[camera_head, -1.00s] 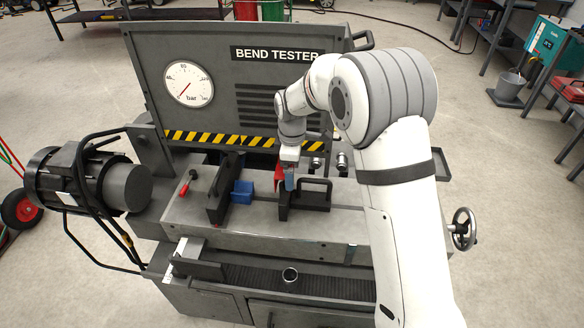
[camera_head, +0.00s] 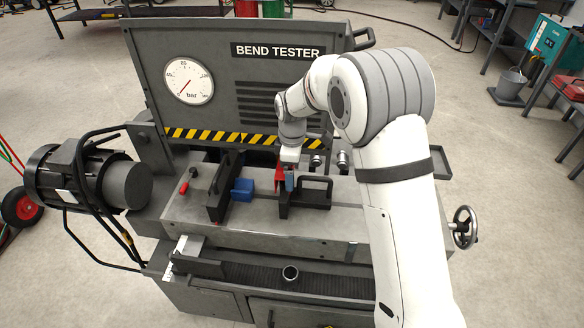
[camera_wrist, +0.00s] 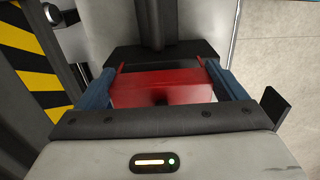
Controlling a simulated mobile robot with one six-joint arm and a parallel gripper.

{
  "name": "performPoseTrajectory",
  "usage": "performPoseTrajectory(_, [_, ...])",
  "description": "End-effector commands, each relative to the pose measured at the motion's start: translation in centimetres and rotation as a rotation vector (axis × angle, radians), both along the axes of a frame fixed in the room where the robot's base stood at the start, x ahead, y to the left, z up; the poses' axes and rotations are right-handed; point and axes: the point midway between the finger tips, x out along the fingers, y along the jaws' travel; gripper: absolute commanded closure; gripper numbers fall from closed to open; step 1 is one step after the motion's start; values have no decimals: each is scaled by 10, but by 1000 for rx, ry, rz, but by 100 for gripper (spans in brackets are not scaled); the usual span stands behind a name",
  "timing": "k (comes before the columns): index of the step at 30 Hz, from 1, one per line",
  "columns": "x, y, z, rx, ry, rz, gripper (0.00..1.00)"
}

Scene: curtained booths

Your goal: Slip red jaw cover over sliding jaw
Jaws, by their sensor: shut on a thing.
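The red jaw cover (camera_head: 279,179) is held in my gripper (camera_head: 288,178) at the left face of the dark sliding jaw (camera_head: 283,206), the right-hand block with a loop handle. In the wrist view the red cover (camera_wrist: 160,90) lies across between the two blue finger pads of my gripper (camera_wrist: 165,88), which is shut on it. The dark top of the jaw (camera_wrist: 125,56) shows just beyond the cover. The cover looks close to the jaw or partly over it; how far it sits on is hidden.
A dark left jaw (camera_head: 217,200) carries a blue cover (camera_head: 242,190), with a gap between it and the red cover. A striped panel (camera_head: 235,138) rises close behind my gripper. A red-knobbed lever (camera_head: 184,187) stands at left.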

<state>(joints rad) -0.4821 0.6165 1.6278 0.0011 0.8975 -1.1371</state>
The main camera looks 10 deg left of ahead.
Motion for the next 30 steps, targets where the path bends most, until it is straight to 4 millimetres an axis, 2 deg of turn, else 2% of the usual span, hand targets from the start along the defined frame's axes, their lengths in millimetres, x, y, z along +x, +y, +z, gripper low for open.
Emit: performPoseTrajectory(30, [0, 0, -26, 0, -1, 0, 34])
